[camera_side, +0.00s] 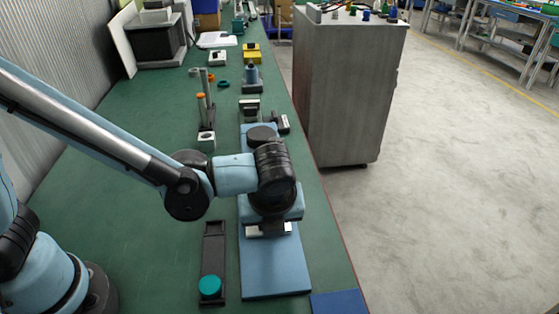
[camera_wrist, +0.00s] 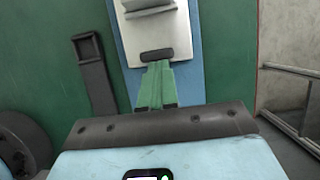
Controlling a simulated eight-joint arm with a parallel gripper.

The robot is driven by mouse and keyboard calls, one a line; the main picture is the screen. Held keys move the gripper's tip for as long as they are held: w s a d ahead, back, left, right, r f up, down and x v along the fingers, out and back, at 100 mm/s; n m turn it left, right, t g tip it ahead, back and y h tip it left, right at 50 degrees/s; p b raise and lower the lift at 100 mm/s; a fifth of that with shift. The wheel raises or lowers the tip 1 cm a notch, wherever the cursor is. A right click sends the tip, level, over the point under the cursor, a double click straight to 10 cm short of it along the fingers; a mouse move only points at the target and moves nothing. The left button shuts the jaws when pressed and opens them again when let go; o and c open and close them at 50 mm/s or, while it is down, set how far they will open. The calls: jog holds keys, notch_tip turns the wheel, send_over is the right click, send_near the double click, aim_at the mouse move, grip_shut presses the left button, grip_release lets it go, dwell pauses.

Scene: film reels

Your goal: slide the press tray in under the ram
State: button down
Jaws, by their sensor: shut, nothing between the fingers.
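The press tray is a pale metal plate (camera_wrist: 172,32) on a blue board (camera_wrist: 196,70) in the wrist view, with a grey raised bar (camera_wrist: 148,8) across its far part. In the side view only a pale metal edge (camera_side: 268,230) shows below my wrist. My gripper (camera_wrist: 157,58) is shut and empty, its green fingers together. Its dark tips overlap the tray's near edge in the wrist view; I cannot tell whether they touch it. My wrist hides the fingers and most of the tray in the side view. The ram is not clearly visible.
A black strip with a teal knob (camera_side: 210,286) lies left of the board; its square end (camera_wrist: 88,47) shows in the wrist view. A stand with orange-topped rods (camera_side: 201,108) and small fixtures stand further back. The near part of the blue board (camera_side: 275,268) is clear.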

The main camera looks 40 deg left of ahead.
jog(key=shift+w+a, duration=0.7)
jog(key=shift+a, duration=0.05)
jog(key=shift+s+d, duration=0.25)
jog(key=s+d, duration=0.3)
jog(key=shift+r, duration=0.4)
jog(key=v, duration=0.9)
jog(key=w+a+n+t+h, duration=0.1)
jog(key=a+n+t+h, duration=0.2)
jog(key=a+n, duration=1.8)
jog(key=n+t, duration=0.1)
jog(key=n, duration=0.5)
jog(key=shift+a, duration=0.35)
